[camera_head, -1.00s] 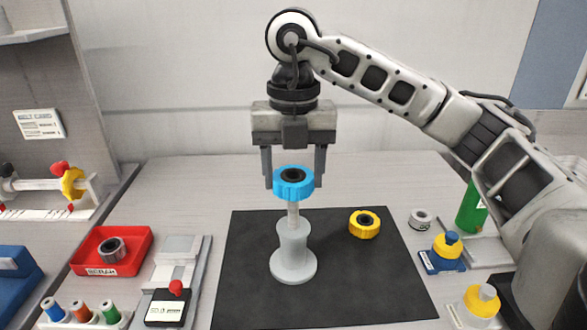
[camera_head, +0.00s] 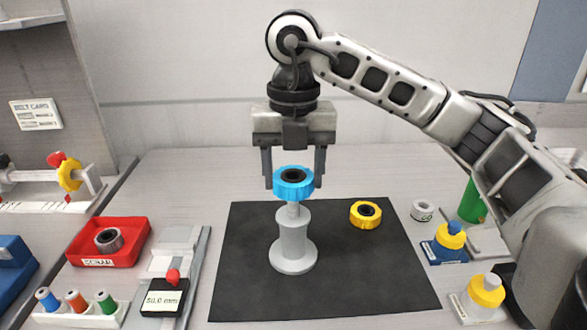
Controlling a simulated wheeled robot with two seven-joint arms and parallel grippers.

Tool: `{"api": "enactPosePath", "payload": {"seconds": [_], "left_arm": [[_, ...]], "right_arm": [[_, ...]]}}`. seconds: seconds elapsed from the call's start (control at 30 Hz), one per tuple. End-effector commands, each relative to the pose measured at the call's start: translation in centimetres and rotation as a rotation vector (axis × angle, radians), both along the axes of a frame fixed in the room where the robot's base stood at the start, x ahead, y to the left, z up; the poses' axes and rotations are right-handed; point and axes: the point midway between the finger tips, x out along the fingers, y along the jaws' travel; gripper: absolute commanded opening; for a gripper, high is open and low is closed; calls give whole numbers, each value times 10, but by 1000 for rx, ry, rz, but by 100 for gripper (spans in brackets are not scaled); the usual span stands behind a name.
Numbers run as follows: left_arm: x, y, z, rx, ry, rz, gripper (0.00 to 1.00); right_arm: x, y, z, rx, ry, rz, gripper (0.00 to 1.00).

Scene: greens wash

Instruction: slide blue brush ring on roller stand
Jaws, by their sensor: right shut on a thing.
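The blue brush ring (camera_head: 293,190) is a toothed ring with a dark hub. My right gripper (camera_head: 293,182) is shut on it, with a finger on either side. The roller stand (camera_head: 293,240) is a grey spool-like post on a round base, upright on the black mat (camera_head: 365,280). The ring is at the top of the stand's thin upper pin, above the wider body. Whether the pin is inside the ring's hole cannot be told, as the ring hides the pin's tip. My left gripper does not show.
A yellow ring (camera_head: 366,215) lies on the mat, right of the stand. A red tray (camera_head: 110,242) with a metal ring, a gauge reading 50.0 mm (camera_head: 163,300) and several coloured rollers (camera_head: 75,302) are at left. Yellow-topped pieces (camera_head: 486,292) stand at right.

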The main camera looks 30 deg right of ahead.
Motion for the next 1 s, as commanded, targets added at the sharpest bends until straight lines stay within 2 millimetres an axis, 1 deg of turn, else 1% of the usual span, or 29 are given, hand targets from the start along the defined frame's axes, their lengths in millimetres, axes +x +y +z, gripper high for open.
{"api": "enactPosePath", "payload": {"seconds": [0.53,1.0], "left_arm": [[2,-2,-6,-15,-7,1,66],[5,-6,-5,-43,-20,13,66]], "right_arm": [[0,0,-15,0,-1,0,35],[0,0,-27,0,-1,0,35]]}}
